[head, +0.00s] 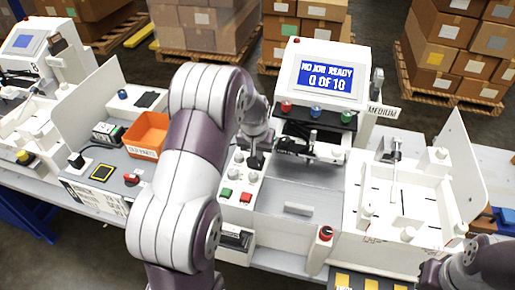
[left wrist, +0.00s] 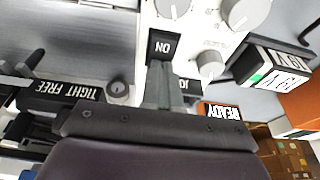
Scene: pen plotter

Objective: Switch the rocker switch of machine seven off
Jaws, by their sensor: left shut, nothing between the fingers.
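The machine (head: 300,185) in the middle has a blue screen (head: 325,77) reading "NO JOB READY 0 OF 10". I see no readable number seven on it. Its black rocker switch (left wrist: 162,46) shows in the left wrist view, upside down, with the word "ON" on it. My left gripper (left wrist: 160,72) is shut and empty, its fingertips at the edge of the switch; I cannot tell whether they touch it. In the head view the left gripper (head: 256,152) is over the control panel, partly hiding the switch. At the lower right my right arm shows dark, its fingers not made out.
White knobs, a green button (head: 225,193) and a red button (head: 246,197) sit close to the switch. Red, blue and green knobs line the bar under the screen. An orange bin (head: 148,132) stands left of my left arm. A red-topped knob (head: 326,233) stands at the front.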

